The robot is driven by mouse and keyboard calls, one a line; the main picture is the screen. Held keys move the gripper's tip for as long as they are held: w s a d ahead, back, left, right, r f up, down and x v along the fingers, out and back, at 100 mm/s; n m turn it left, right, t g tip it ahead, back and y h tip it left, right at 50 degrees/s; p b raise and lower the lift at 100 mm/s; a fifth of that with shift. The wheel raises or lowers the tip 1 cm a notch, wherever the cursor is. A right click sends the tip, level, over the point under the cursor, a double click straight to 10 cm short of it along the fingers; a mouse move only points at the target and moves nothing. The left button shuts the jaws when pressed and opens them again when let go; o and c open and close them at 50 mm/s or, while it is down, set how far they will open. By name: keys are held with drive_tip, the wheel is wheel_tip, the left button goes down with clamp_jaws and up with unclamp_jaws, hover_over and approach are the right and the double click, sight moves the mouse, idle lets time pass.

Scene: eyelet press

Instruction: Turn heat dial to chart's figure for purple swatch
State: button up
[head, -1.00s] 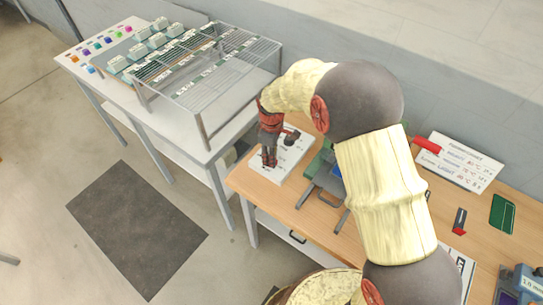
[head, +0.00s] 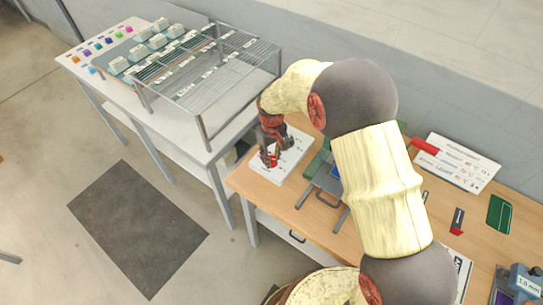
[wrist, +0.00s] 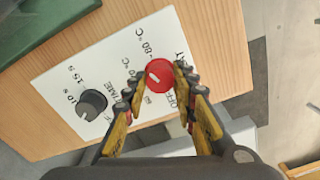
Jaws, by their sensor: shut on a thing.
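The red heat dial (wrist: 158,75) sits on a white panel (wrist: 60,68) and carries a white pointer mark. In the wrist view, "80 °C" and "OFF" are printed near it; other heat marks are partly hidden by the fingers. My gripper (wrist: 157,78) is shut on the dial, one fingertip on each side. In the head view, my gripper (head: 268,158) is down at the panel, with red showing at its tips. The chart (head: 455,163) is a white sheet at the right; its small lines are hard to read. A purple swatch (head: 98,41) seems to lie among several coloured swatches.
A black time dial (wrist: 92,103) stands beside the red one. A wire rack (head: 215,75) stands on the white table at the left. A red object (head: 425,145) lies at the chart's edge. My arm crosses over the bench, hiding part of the press.

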drive_tip(key=shift+m, duration=2.3)
drive_tip(key=o, duration=1.2)
drive_tip(key=shift+c, duration=0.2)
wheel_tip(320, 180, up, 12)
